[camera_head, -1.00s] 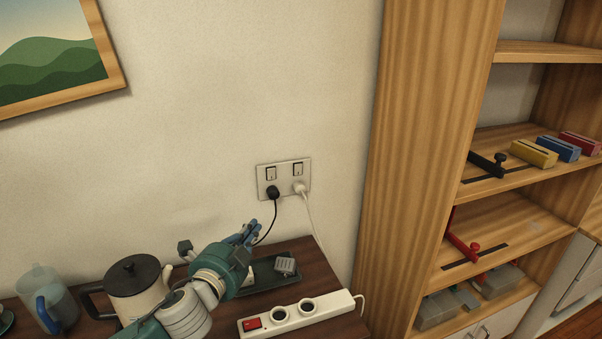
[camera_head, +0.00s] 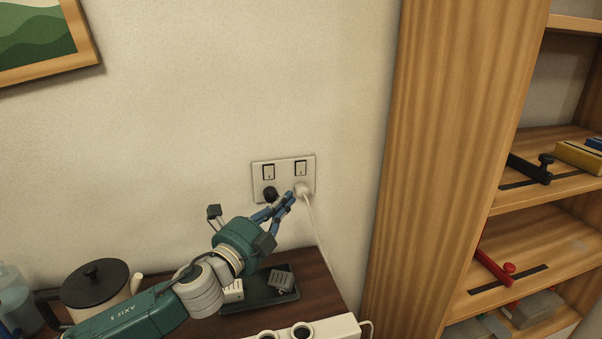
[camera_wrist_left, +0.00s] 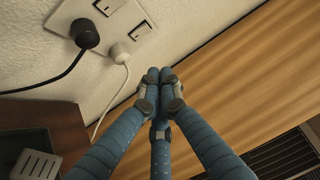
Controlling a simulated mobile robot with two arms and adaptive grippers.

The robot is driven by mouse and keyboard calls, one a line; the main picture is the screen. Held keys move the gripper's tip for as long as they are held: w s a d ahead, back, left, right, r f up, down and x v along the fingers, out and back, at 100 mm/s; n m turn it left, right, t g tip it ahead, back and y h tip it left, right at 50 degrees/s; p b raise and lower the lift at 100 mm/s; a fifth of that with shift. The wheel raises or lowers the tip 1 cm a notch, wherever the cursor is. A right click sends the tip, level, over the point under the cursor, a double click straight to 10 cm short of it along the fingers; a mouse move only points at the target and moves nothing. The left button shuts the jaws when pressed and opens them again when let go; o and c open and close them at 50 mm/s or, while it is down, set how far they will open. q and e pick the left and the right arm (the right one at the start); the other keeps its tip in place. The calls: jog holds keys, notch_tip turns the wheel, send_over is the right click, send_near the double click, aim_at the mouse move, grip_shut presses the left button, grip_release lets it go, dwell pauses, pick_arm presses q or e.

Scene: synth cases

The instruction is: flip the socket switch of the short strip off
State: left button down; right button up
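A wall plate (camera_head: 284,181) carries a left switch (camera_head: 268,172) above a black plug (camera_head: 269,194) and a right switch (camera_head: 300,168) above a white plug (camera_head: 299,187). The right switch (camera_wrist_left: 140,30) and white plug (camera_wrist_left: 121,52) also show in the left wrist view. A white cord runs down from the white plug. A white power strip (camera_head: 322,330) lies on the desk, cut by the lower edge. My left gripper (camera_head: 289,196) is in front of the plate's lower right, its blue fingers drawn together and empty. Contact with the white plug is unclear. My right gripper is out of view.
A dark tray (camera_head: 258,303) with a grey slotted block (camera_head: 282,281) sits on the desk below. A black-lidded kettle (camera_head: 95,285) and a bluish jug (camera_head: 17,295) stand left. A wooden shelf unit (camera_head: 430,150) rises to the right. The wall above the plate is clear.

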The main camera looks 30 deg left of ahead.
aim_at(301, 169)
pick_arm(q)
jog(key=w+a+r+p, duration=0.1)
jog(key=w+a+p, duration=0.2)
jog(key=w, duration=0.9)
jog(key=shift+w+a, duration=0.15)
jog(key=shift+a, duration=0.25)
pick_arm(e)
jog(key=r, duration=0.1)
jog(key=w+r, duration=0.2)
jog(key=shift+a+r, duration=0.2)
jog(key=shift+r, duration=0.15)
pick_arm(q)
jog(key=shift+r, duration=0.1)
